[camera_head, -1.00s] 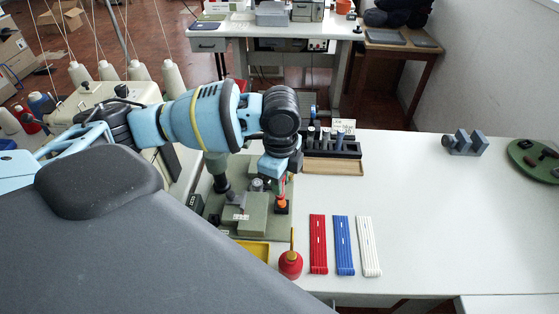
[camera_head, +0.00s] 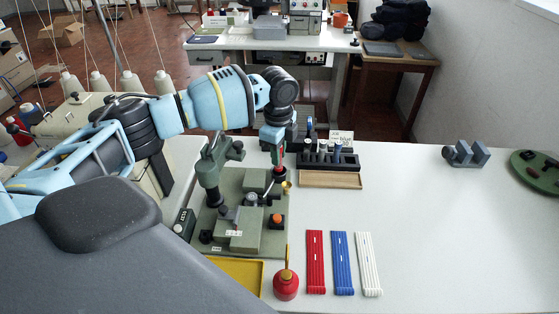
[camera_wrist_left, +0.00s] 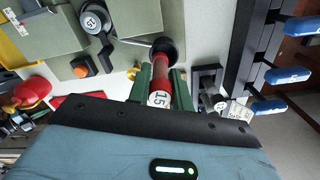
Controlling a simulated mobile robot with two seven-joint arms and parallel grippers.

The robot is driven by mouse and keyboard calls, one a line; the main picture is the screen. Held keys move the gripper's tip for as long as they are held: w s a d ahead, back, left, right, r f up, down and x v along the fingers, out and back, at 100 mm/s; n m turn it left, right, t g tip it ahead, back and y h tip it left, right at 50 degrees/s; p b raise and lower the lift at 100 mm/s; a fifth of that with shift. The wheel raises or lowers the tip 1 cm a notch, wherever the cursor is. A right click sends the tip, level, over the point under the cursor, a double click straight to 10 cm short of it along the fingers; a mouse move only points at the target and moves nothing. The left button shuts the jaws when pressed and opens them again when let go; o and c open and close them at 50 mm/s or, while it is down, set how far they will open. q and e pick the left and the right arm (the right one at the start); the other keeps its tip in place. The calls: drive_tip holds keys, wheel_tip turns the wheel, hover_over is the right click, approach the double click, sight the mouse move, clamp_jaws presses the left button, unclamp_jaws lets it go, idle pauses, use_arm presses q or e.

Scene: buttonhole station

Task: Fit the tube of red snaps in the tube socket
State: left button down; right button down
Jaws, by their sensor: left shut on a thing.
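My left gripper (camera_head: 278,150) is shut on the tube of red snaps (camera_head: 278,155) beyond the back edge of the green machine's base plate (camera_head: 250,180). In the left wrist view the red tube (camera_wrist_left: 161,80) sits between the green fingers (camera_wrist_left: 160,88), its near end marked 15. A dark round part (camera_wrist_left: 164,48) shows at the tube's far end; I cannot tell whether it is the tube's own end or the tube socket. A small brass cup (camera_head: 287,187) is close by, also in the wrist view (camera_wrist_left: 132,73). My right gripper is out of view.
An orange button (camera_head: 277,219), a red oil can (camera_head: 286,285) and red, blue and white strips (camera_head: 341,262) are nearer. The table's right middle is clear.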

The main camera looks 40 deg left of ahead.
use_arm(q)
drive_tip(key=shift+w+a, duration=0.15)
drive_tip(key=shift+w, duration=0.1)
drive_tip(key=shift+f, duration=1.75)
drive_tip(key=shift+f, duration=0.35)
drive_tip(key=c, duration=1.3)
unclamp_jaws()
drive_tip(key=shift+o, duration=0.2)
drive_tip(key=shift+r, duration=0.1)
wheel_tip(320, 180, up, 13)
drive_tip(key=shift+f+p, duration=0.2)
drive_tip(key=shift+p, duration=0.1)
drive_tip(key=shift+f, duration=0.15)
